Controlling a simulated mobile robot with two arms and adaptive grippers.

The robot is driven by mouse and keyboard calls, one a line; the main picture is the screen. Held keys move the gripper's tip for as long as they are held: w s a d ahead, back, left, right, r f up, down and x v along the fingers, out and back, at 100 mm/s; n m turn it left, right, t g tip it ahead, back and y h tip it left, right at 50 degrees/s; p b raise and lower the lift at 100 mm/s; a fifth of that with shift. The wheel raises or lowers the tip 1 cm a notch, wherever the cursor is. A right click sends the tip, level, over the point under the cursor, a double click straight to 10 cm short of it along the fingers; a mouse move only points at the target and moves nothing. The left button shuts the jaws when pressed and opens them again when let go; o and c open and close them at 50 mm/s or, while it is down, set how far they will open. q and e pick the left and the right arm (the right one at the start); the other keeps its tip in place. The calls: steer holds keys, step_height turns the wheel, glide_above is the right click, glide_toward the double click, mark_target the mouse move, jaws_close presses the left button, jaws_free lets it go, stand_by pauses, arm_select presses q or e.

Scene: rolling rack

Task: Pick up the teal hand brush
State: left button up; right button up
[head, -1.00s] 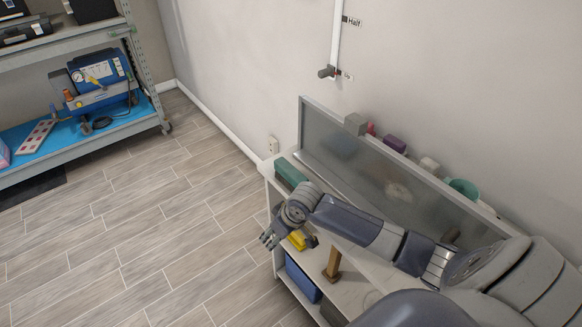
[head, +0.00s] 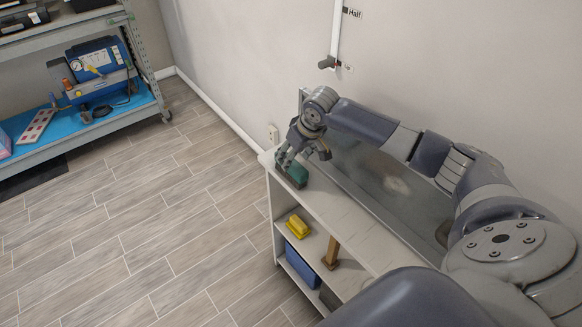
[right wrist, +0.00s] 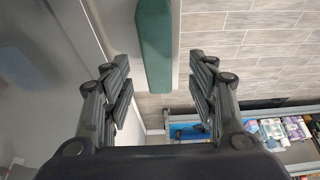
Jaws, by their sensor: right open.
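The teal hand brush (head: 292,174) lies on the top board of the white rolling rack (head: 345,225), near its far left end. It also shows in the right wrist view (right wrist: 153,50) as a long teal block, lined up between the open fingers. My right gripper (head: 300,156) is open over the brush, with its fingers partly covering it in the head view. In the right wrist view my gripper (right wrist: 159,66) is empty, with a finger apart on each side of the brush. I cannot tell the exact height gap. My left gripper is not in view.
A frosted panel (head: 385,190) stands along the rack's back edge, close to my right arm. A yellow item (head: 298,227), a brown wooden item (head: 331,252) and a blue bin (head: 303,262) sit on lower shelves. The floor left of the rack is clear.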

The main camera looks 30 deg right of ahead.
steer(key=p+x, duration=0.1)
steer(key=x, duration=0.3)
steer(key=shift+s+d+p, duration=0.1)
steer(key=shift+p, duration=0.2)
steer(key=shift+w+f, duration=0.3)
steer(key=shift+f, duration=0.3)
steer(key=shift+f, duration=0.2)
steer(key=c, duration=1.2)
